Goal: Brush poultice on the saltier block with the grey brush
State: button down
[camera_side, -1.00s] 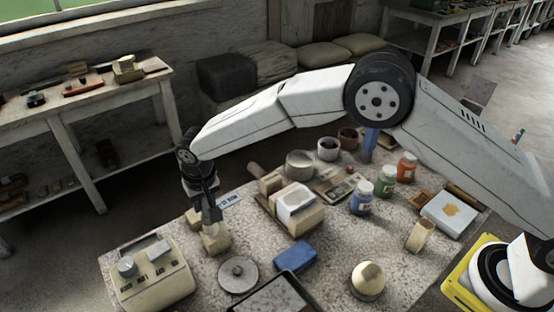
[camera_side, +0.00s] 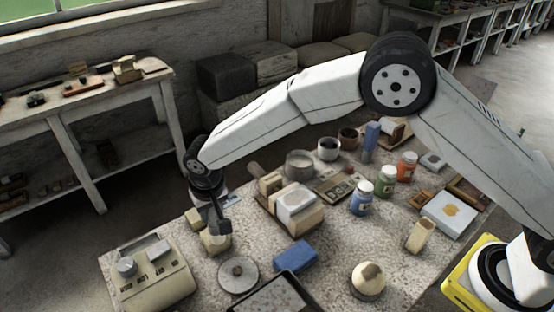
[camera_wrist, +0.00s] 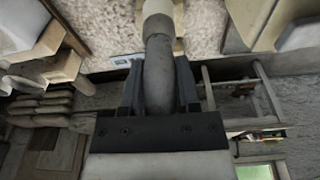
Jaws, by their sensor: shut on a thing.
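My gripper (camera_side: 216,222) is at the left end of the stone-topped table, tilted downward. It is shut on a grey rounded handle (camera_wrist: 158,80), which appears to be the grey brush, with a pale part (camera_wrist: 157,22) at its far end. In the side view, the gripper hides most of the brush. A pale yellowish block (camera_side: 215,244) is directly below the gripper; I cannot tell whether the brush touches it. A second pale block (camera_side: 193,217) is just behind it. I cannot tell which block is saltier, nor which vessel holds poultice.
A cream instrument (camera_side: 150,277) is at the front left, beside a round grey disc (camera_side: 238,274). A blue block (camera_side: 295,256), a wooden stand with a white block (camera_side: 296,203), bottles (camera_side: 362,197) and pots (camera_side: 328,149) crowd the middle and back. A domed object (camera_side: 368,281) is at the front.

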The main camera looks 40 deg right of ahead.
jog(key=shift+s, duration=0.25)
jog(key=shift+w+r, duration=0.1)
jog(key=shift+w, duration=0.05)
jog(key=shift+w+r, duration=0.3)
jog(key=shift+w, duration=0.25)
jog(key=shift+w+r, duration=0.3)
jog(key=shift+w, duration=0.2)
jog(key=shift+f, duration=0.7)
dwell(0.7)
jog(key=shift+w, duration=0.15)
jog(key=shift+w+r, duration=0.1)
jog(key=shift+w, duration=0.35)
jog(key=shift+w, duration=0.2)
jog(key=shift+w, duration=0.4)
